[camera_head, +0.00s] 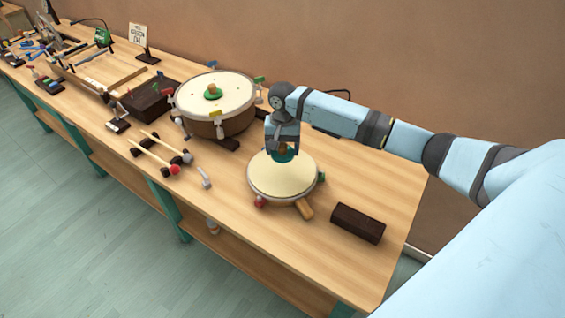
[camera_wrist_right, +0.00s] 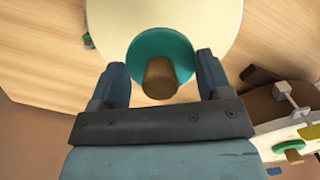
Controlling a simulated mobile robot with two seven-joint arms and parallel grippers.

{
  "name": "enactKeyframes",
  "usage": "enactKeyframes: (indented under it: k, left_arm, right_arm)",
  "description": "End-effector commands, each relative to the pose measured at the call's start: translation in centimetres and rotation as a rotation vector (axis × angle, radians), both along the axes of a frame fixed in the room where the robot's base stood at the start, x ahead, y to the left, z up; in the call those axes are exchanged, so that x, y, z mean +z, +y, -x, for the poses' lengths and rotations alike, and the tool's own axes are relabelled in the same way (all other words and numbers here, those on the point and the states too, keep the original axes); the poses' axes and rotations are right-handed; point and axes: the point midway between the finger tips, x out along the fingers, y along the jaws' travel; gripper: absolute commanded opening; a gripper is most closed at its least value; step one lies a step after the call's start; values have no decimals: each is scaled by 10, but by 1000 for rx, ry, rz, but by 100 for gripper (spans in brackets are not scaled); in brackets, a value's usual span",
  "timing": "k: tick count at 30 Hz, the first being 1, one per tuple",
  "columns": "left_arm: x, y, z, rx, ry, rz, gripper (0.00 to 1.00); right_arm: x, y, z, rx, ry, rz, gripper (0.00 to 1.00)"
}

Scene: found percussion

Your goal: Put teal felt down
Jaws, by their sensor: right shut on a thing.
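The teal felt (camera_head: 287,157) is a round disc with a brown wooden knob, over the cream head of the small drum (camera_head: 270,183). In the right wrist view the teal felt (camera_wrist_right: 150,44) shows between and beyond my fingers, with its knob (camera_wrist_right: 160,78) towards me. My right gripper (camera_head: 283,146) is above the small drum, pointing down, shut on the felt's knob. I cannot tell whether the felt touches the drum head or hangs just above it. My left gripper is not in view.
A large drum (camera_head: 235,90) with a green felt (camera_head: 213,95) stands behind left. A dark block (camera_head: 358,223) lies to the right, near the front edge. Mallets (camera_head: 158,155) and a small hammer (camera_head: 204,177) lie left. Bare wood is free at the right end.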

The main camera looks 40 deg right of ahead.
Motion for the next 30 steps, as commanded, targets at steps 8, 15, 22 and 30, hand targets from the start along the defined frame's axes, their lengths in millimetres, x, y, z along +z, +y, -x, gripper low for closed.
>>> enactKeyframes:
  k: [8, 15, 22, 30]
  left_arm:
    - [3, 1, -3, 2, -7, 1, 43]
    - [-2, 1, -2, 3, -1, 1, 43]
    - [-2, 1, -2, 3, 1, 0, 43]
    - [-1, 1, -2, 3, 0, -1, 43]
  right_arm:
    - [-26, 0, 0, 2, -1, -1, 48]
    - [-59, 0, 0, 1, 0, 0, 48]
    - [-64, 0, 0, 2, -2, 0, 48]
    - [-67, 0, 0, 2, -2, 0, 90]
